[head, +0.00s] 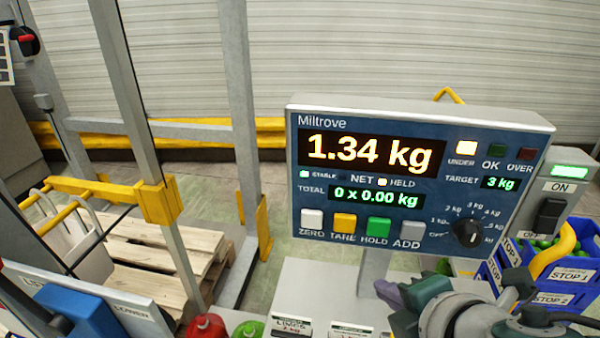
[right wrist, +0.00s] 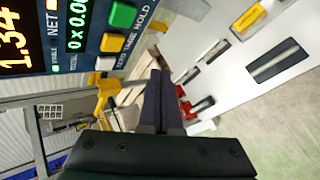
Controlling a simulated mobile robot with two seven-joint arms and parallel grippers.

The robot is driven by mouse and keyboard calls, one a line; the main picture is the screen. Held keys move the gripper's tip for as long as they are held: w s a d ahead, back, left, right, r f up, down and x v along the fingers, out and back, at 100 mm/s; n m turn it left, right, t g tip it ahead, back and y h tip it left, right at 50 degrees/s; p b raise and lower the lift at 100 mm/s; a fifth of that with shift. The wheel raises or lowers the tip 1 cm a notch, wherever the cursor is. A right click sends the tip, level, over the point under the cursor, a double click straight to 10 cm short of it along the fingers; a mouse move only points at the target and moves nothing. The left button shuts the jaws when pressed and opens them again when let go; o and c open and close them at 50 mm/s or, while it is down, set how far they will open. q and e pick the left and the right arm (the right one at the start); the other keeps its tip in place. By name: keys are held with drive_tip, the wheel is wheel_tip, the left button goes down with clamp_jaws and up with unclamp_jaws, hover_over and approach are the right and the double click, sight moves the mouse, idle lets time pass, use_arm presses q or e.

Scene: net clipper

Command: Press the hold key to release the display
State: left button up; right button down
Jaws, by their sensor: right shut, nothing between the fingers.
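The Miltrove display unit (head: 480,125) faces me in the head view. It reads 1.34 kg, and the small lamp beside HELD (head: 382,182) is lit. The green HOLD key (head: 377,226) sits between the yellow TARE key (head: 344,223) and the grey ADD key (head: 411,232). The right wrist view shows the green HOLD key (right wrist: 122,15) at upper left. My right gripper (head: 388,290) is shut and empty, below the key row and apart from it. Its closed fingers (right wrist: 160,78) point past the unit's lower edge. My left gripper is out of view.
A white ZERO key (head: 312,219) is at the row's left end and a range knob (head: 467,233) at right. An ON/OFF switch box (head: 550,215) stands right of the unit. A metal frame (head: 245,130) stands left.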

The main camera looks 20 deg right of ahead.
drive_tip(key=shift+a, duration=0.1)
drive_tip(key=b, duration=0.3)
approach(375, 235)
drive_tip(key=shift+s+a+f+x, duration=0.1)
drive_tip(key=shift+f+x, duration=0.05)
drive_tip(key=shift+x, duration=0.7)
drive_tip(key=shift+s+a+f+x, duration=0.1)
drive_tip(key=shift+x, duration=0.8)
drive_tip(key=shift+s+a+f+x, duration=0.1)
drive_tip(key=shift+f+x, duration=0.05)
drive_tip(key=shift+x, duration=0.7)
drive_tip(key=shift+w, duration=0.15)
drive_tip(key=shift+w+d, duration=0.15)
drive_tip(key=shift+w, duration=0.1)
drive_tip(key=shift+w+d, duration=0.2)
drive_tip(key=shift+w, duration=0.1)
idle(0.4)
idle(0.4)
drive_tip(key=shift+s+a+p, duration=0.45)
drive_tip(key=shift+s+p, duration=0.15)
drive_tip(key=shift+s, duration=0.1)
